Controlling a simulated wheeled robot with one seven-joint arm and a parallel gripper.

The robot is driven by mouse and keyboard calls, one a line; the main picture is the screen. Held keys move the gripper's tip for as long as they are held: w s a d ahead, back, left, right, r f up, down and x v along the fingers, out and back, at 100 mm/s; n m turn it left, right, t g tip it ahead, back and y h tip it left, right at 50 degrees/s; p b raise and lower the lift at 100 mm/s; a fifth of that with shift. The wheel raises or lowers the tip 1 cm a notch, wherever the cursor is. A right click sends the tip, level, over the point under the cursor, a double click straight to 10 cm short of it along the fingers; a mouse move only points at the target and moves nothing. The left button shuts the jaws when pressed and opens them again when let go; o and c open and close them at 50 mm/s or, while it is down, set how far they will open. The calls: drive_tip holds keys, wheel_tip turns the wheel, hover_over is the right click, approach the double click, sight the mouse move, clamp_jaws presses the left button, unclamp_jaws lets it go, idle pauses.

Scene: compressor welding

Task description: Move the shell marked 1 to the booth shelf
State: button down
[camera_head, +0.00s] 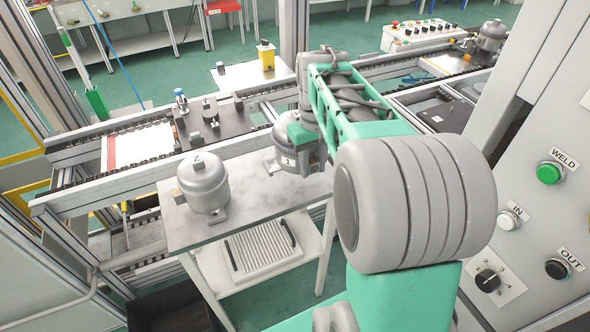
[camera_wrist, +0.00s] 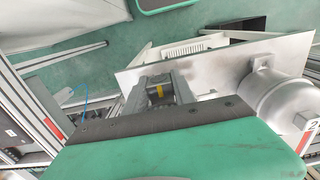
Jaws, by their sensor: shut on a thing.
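A grey metal shell (camera_head: 284,155) is at the right part of the grey table (camera_head: 240,222), partly hidden behind my arm and gripper; its number does not show. My gripper (camera_head: 292,146) is shut on this shell from above; the fingertips are mostly hidden. I cannot tell whether the shell touches the table. In the wrist view, my gripper's fingers (camera_wrist: 166,90) show beyond its green body, and the held shell is not clear. A second shell marked 2 (camera_head: 203,182) stands upright on the table's left part; it also shows in the wrist view (camera_wrist: 283,103). I cannot identify the booth shelf.
A conveyor with a dark fixture plate (camera_head: 208,122) runs behind the table. Another shell (camera_head: 490,37) stands far right at the back. A panel with a green WELD button (camera_head: 549,173) is at the right. A ribbed tray (camera_head: 262,246) lies on the lower level.

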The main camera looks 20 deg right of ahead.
drive_tip(key=w+f, duration=0.2)
drive_tip(key=w+f+p, duration=0.1)
drive_tip(key=f, duration=0.1)
drive_tip(key=w+d+f, duration=0.1)
drive_tip(key=w+f, duration=0.1)
drive_tip(key=shift+w, duration=0.35)
drive_tip(key=shift+f, duration=1.75)
drive_tip(key=c, duration=1)
unclamp_jaws()
drive_tip(key=shift+f, duration=0.1)
drive_tip(key=shift+c, duration=0.2)
wheel_tip(320, 180, up, 12)
drive_tip(key=shift+w+f+b, duration=0.1)
drive_tip(key=shift+f+b, duration=0.1)
drive_tip(key=shift+b, duration=0.25)
drive_tip(key=shift+a+r, duration=0.2)
drive_tip(key=shift+r, duration=0.2)
drive_tip(key=s+a+f+t, duration=0.2)
drive_tip(key=s+a+t, duration=0.2)
drive_tip(key=s+a, duration=0.9)
drive_tip(key=shift+s+a+f, duration=0.25)
drive_tip(key=shift+s+a, duration=0.05)
drive_tip(key=shift+s, duration=0.6)
